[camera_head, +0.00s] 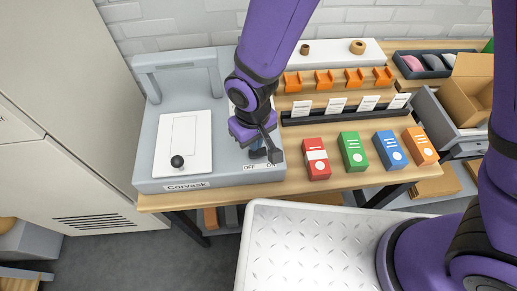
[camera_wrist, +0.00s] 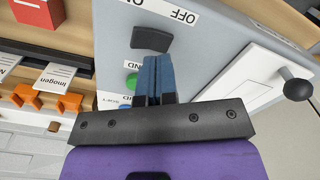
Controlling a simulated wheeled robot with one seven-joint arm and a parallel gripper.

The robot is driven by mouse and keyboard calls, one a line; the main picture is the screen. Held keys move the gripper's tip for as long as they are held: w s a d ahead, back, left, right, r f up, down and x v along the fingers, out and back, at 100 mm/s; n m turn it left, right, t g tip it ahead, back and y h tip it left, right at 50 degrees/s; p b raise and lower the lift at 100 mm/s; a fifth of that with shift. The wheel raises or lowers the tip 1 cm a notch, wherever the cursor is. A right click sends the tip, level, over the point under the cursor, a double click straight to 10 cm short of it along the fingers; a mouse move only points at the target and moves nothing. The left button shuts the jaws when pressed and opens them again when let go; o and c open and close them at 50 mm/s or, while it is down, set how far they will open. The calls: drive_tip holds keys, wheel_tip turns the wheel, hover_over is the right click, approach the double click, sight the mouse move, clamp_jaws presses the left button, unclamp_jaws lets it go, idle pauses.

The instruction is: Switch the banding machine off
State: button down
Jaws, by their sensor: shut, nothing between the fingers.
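I cannot tell which way the switch is set. My gripper (camera_head: 271,150) is over the machine's front right corner, above the label. Its blue-grey fingers (camera_wrist: 154,60) are shut and empty, with tips close to the switch. I cannot tell whether they touch it. In the head view the gripper partly hides the switch area.
A green button (camera_wrist: 132,80) sits beside the fingers. A white plate with a black knob (camera_head: 177,161) lies on the machine. Red (camera_head: 316,165), green (camera_head: 353,157), blue and orange boxes stand on the bench to the right. Orange holders (camera_head: 325,79) stand behind them.

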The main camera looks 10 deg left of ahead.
drive_tip(key=shift+r, duration=2)
drive_tip(key=w+d+r+m+t, duration=0.15)
drive_tip(key=w+d+r, duration=0.25)
drive_tip(key=d+r, duration=0.6)
drive_tip(key=w+d+r+m+t, duration=0.1)
drive_tip(key=w+d+r+m, duration=0.2)
drive_tip(key=d+r, duration=0.65)
drive_tip(key=s+d+r+m+t, duration=0.1)
drive_tip(key=s+d+r+m, duration=0.1)
drive_tip(key=s+d+r, duration=0.3)
drive_tip(key=s+d+r+m+t, duration=0.1)
drive_tip(key=s+d+r+m, duration=0.1)
drive_tip(key=s+d+r, duration=0.4)
drive_tip(key=d, duration=0.5)
drive_tip(key=shift+s+d+t, duration=0.25)
drive_tip(key=shift+s+t, duration=0.05)
drive_tip(key=shift+t, duration=0.05)
